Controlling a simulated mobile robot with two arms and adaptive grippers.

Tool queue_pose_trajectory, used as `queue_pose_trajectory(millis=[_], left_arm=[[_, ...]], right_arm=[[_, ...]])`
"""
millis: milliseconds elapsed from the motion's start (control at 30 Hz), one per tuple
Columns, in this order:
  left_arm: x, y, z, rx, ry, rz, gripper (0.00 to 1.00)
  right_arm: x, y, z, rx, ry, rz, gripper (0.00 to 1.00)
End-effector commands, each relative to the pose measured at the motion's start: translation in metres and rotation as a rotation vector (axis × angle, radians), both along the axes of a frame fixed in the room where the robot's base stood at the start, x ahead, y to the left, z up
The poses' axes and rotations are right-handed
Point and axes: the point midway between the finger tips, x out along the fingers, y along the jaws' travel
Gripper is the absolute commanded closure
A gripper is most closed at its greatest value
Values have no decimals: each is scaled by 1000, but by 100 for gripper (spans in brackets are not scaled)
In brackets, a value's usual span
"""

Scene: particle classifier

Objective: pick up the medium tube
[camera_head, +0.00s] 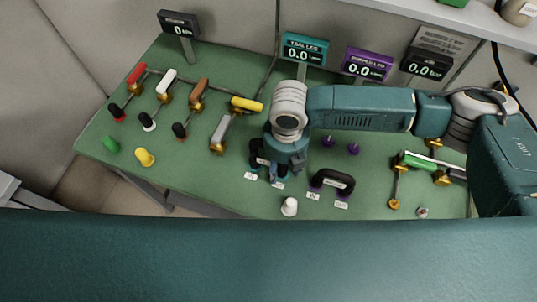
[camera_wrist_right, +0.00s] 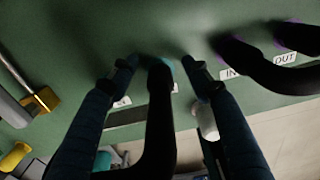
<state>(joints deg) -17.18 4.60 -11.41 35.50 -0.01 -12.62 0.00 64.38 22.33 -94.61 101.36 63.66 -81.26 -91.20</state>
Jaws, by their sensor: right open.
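A black curved tube with teal ends (camera_head: 256,152) stands on the green table, partly hidden by my right gripper. My right gripper (camera_head: 284,170) points down over it. In the right wrist view the gripper (camera_wrist_right: 160,66) is open, and this tube (camera_wrist_right: 160,115) runs between its two fingers. I cannot tell whether either finger touches it. A second black tube with purple ends (camera_head: 332,180) stands just to the right; it also shows in the wrist view (camera_wrist_right: 265,70). I cannot tell which tube is the medium one. My left gripper is not in view.
A white knob (camera_head: 289,206) stands near the front edge. Two purple knobs (camera_head: 353,149) stand behind the purple-ended tube. Coloured levers (camera_head: 198,95) fill the left side, and a green-handled lever (camera_head: 420,163) is at right. Displays (camera_head: 304,50) line the back.

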Motion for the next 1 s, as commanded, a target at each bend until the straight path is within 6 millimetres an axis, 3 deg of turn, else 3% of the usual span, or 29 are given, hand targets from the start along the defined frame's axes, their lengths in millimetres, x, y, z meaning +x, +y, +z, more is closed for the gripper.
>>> queue_pose_trajectory(millis=[67,300,333,767,1000], left_arm=[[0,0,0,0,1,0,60],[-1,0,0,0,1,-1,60],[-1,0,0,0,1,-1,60],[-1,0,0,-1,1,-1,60],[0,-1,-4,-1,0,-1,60]], right_arm=[[0,0,0,0,0,0,51],[0,0,1,1,0,0,97],[0,0,1,1,0,0,100],[1,0,2,2,-2,0,100],[2,1,22,4,-6,0,100]])
